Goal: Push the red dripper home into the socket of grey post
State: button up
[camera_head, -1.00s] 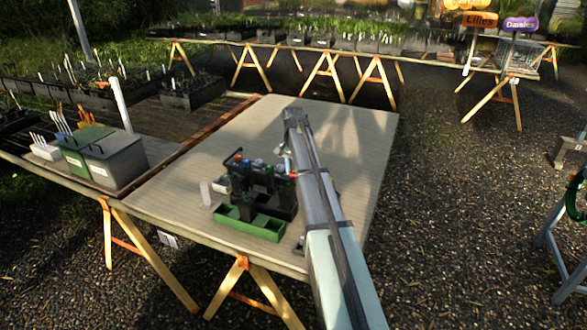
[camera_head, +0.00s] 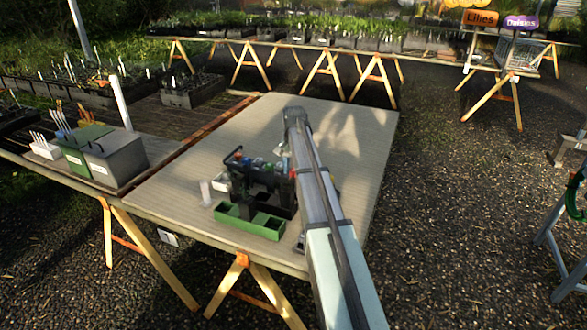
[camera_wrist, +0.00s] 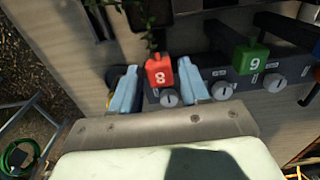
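In the wrist view the red dripper (camera_wrist: 159,72), a small block with a white number, sits at a dark grey post above a round light knob. My gripper (camera_wrist: 158,86) has its two pale blue fingers on either side of the red dripper, and they look wider apart than the block. Whether a finger touches it is unclear. How deep the dripper sits in its socket is hidden. In the head view my arm covers most of the gripper, and the dark rack (camera_head: 262,182) stands beside it.
A green numbered dripper (camera_wrist: 252,57) sits at another post to the right. A green open tray (camera_head: 262,228) lies at the rack's front. Lidded boxes (camera_head: 115,160) stand on the left table. The back of the work table (camera_head: 350,130) is clear.

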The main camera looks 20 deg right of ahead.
jog(key=shift+o, duration=1)
jog(key=shift+r, duration=0.1)
notch_tip(320, 180, up, 14)
jog(key=shift+f, duration=0.2)
jog(key=s+a+f+n+g+y, duration=0.1)
jog(key=s+a+f, duration=0.6)
jog(key=s+f, duration=0.25)
jog(key=s+a+f+n+g, duration=0.1)
jog(key=s+a+f, duration=0.6)
jog(key=s+f, duration=0.3)
jog(key=s+a+f+n+y, duration=0.1)
jog(key=s+a+f, duration=0.7)
jog(key=f, duration=0.3)
jog(key=s+d+f+n+g, duration=0.1)
jog(key=s+f, duration=0.5)
jog(key=f, duration=0.3)
jog(key=s+f+n+g, duration=0.1)
jog(key=s+f, duration=0.5)
jog(key=f, duration=0.3)
jog(key=s+d+f+n+g+h, duration=0.1)
jog(key=s+f+n, duration=0.1)
jog(key=s+f, duration=0.4)
jog(key=s+d+f+n+g+h, duration=0.1)
jog(key=s+f+n, duration=0.1)
jog(key=s+f, duration=0.5)
jog(key=s, duration=0.6)
jog(key=shift+s+g, duration=0.3)
jog(key=shift+g, duration=0.1)
